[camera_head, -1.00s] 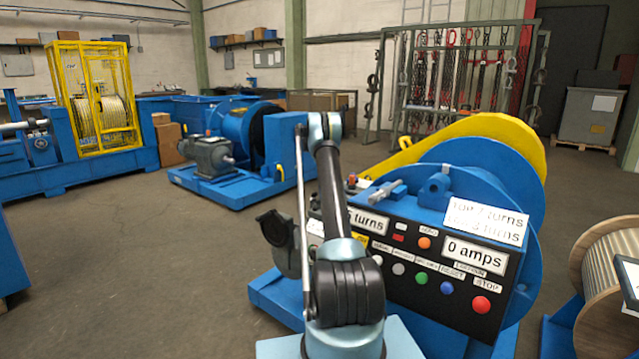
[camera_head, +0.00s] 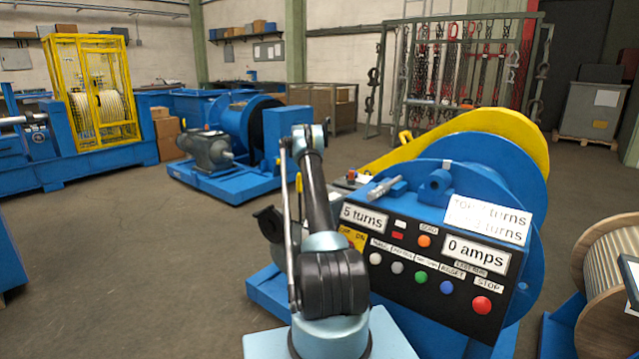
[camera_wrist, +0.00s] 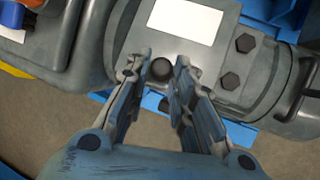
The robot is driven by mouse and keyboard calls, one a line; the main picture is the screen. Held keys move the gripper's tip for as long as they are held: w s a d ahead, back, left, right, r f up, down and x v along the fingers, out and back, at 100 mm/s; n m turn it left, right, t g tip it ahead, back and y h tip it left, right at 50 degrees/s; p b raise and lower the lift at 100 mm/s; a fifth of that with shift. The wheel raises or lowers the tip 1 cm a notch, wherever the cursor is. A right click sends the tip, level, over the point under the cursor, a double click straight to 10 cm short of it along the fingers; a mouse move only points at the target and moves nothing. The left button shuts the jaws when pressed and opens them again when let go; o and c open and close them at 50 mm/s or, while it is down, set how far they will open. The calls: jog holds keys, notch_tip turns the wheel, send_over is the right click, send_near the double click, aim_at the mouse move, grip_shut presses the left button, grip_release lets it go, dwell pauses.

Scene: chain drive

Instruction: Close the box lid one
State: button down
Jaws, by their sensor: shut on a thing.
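I cannot make out for certain which part is box lid one. In the wrist view my gripper (camera_wrist: 160,82) has its two fingers on either side of a dark round knob (camera_wrist: 160,69) and is shut on it. The knob stands against a grey metal housing (camera_wrist: 130,45) with a blank white plate (camera_wrist: 186,17) and dark bolts. In the head view my gripper is hidden behind my arm. A grey and dark rounded part (camera_head: 268,224) shows just left of the arm, beside the control panel.
The black control panel (camera_head: 390,265) with buttons and a blue drum (camera_head: 525,200) stand right of my arm. A wooden reel (camera_head: 607,262) is at the far right. A grey bin (camera_head: 592,110) with a dark panel above it stands at the back.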

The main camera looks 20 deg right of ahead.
jog(key=shift+w+d+f, duration=0.2)
jog(key=shift+f, duration=0.15)
jog(key=c, duration=1.4)
grip_release()
jog(key=shift+f, duration=0.1)
jog(key=shift+a, duration=0.25)
jog(key=v, duration=1.2)
